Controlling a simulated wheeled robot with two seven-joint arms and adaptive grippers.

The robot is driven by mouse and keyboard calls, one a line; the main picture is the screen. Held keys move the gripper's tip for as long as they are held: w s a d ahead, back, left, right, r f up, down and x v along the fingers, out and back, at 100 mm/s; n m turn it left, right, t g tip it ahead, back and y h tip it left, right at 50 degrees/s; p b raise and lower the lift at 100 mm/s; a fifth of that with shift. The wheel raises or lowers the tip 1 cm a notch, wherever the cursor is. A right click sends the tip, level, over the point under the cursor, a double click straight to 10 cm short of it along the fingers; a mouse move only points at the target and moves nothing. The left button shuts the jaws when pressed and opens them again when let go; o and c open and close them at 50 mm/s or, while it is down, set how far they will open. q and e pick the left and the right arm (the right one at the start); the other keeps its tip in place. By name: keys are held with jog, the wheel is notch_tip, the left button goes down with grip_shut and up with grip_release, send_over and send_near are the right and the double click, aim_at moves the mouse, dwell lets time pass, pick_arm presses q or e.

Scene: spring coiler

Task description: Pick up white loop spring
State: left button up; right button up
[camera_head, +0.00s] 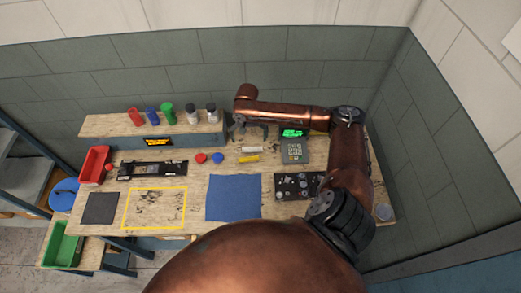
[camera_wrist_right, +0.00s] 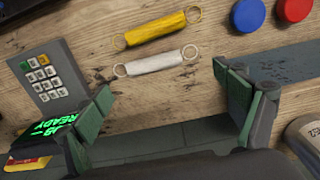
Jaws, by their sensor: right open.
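The white loop spring (camera_head: 252,150) lies on the wooden workbench, just behind the yellow spring (camera_head: 249,159). In the right wrist view the white spring (camera_wrist_right: 155,64) has a loop at each end and lies slightly slanted, with the yellow spring (camera_wrist_right: 156,29) above it in the picture. My right gripper (camera_head: 249,129) is open and empty, its fingers spread. In the wrist view the gap of the right gripper (camera_wrist_right: 166,95) faces the white spring, which lies beyond the fingertips, apart from them. My left gripper is not in view.
A keypad device (camera_head: 295,150) with a green screen stands right of the springs. Red (camera_head: 201,158) and blue (camera_head: 218,157) round caps lie to the left. A raised shelf (camera_head: 150,126) holds several bottles. A blue mat (camera_head: 233,198) lies in front, empty.

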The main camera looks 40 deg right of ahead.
aim_at(252, 149)
jog(key=f, duration=0.2)
jog(key=shift+s+d+f, duration=0.25)
jog(key=shift+d+f, duration=0.05)
jog(key=shift+d, duration=0.1)
notch_tip(252, 149, down, 5)
jog(key=shift+d+f+p, duration=0.1)
jog(key=shift+p, duration=0.25)
jog(key=c, duration=1.3)
